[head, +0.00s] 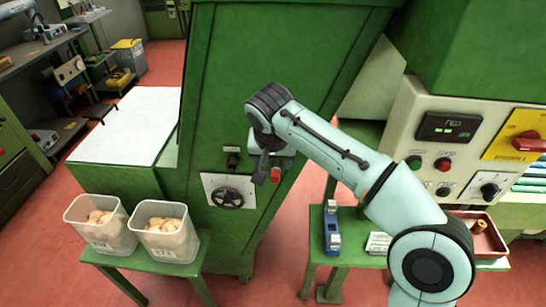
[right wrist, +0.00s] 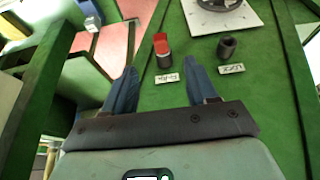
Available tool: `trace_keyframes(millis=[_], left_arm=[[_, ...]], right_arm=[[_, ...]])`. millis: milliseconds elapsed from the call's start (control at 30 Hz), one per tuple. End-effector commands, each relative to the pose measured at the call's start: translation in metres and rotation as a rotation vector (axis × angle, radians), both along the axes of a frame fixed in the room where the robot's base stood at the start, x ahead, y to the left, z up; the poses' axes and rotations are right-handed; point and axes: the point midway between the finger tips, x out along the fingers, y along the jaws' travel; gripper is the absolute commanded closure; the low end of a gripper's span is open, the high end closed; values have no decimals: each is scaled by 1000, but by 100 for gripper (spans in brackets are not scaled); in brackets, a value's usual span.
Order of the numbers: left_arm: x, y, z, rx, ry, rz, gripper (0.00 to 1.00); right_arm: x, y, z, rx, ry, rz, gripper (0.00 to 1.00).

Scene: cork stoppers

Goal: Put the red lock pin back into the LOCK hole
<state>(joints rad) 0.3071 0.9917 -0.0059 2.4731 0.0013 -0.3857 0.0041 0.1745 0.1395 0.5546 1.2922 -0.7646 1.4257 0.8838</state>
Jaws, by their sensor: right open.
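The red lock pin (right wrist: 161,44) stands in a dark collar on the green machine face, above a small white label that I cannot read for sure. It also shows in the head view (head: 275,174), just right of my right gripper (head: 262,172). A dark empty-looking socket (right wrist: 228,47) with its own white label (right wrist: 231,69) is beside it; in the head view this socket (head: 233,158) is above the handwheel. In the right wrist view my right gripper (right wrist: 162,82) is open and empty, its blue fingers pointing toward the pin, apart from it. My left gripper is not in view.
A black handwheel (head: 228,198) on a white plate is on the machine face. Two clear bins of corks (head: 100,222) stand on a green bench at left. A blue device (head: 331,230) and a brown tray (head: 481,236) are on a right bench, near a control panel (head: 440,150).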

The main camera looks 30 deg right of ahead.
Motion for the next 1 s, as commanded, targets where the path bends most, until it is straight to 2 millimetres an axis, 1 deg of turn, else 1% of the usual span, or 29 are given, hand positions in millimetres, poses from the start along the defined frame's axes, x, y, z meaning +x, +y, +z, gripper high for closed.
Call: trace_keyframes(millis=[33, 300, 500, 700, 1000], left_arm=[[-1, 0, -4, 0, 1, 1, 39], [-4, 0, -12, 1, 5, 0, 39], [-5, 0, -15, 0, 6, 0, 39], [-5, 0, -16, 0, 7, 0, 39], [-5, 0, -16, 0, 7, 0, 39]], right_arm=[[3, -3, -12, 0, 5, -1, 43], [20, -14, -62, 0, 6, 1, 43], [30, -20, -89, 1, 4, 1, 43], [34, -23, -101, 2, 2, 2, 43], [35, -23, -102, 2, 2, 2, 43]])
